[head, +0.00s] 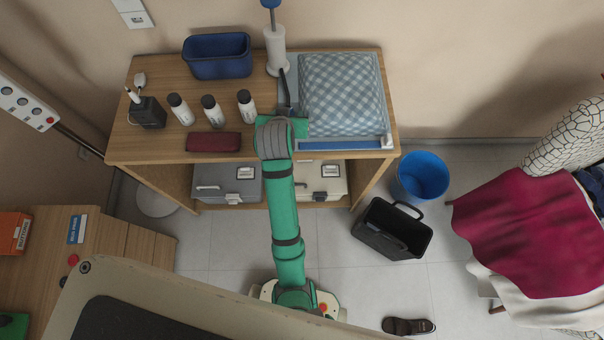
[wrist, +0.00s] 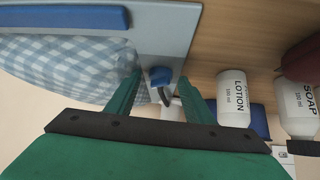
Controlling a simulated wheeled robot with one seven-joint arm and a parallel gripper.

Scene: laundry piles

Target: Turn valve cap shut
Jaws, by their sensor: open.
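The blue valve cap (wrist: 160,75) sits on the grey border of a clear-topped storage bag (wrist: 165,25) in the wrist view. A dark curved hose (wrist: 166,97) shows just beyond it. The bag also lies on the wooden shelf top in the head view (head: 312,132), with a blue checked cushion (head: 340,92) inside. My green gripper (wrist: 160,82) is open, its fingers on either side of the cap with gaps showing; I cannot tell whether either touches it. In the head view my gripper (head: 298,126) is at the bag's left edge, and my arm hides the cap.
A white hand pump (head: 275,50) stands behind, left of the bag. Several white bottles (head: 211,110), a dark red pouch (head: 213,142), a black box (head: 148,112) and a blue basket (head: 217,56) stand left. Bins stand on the floor at right.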

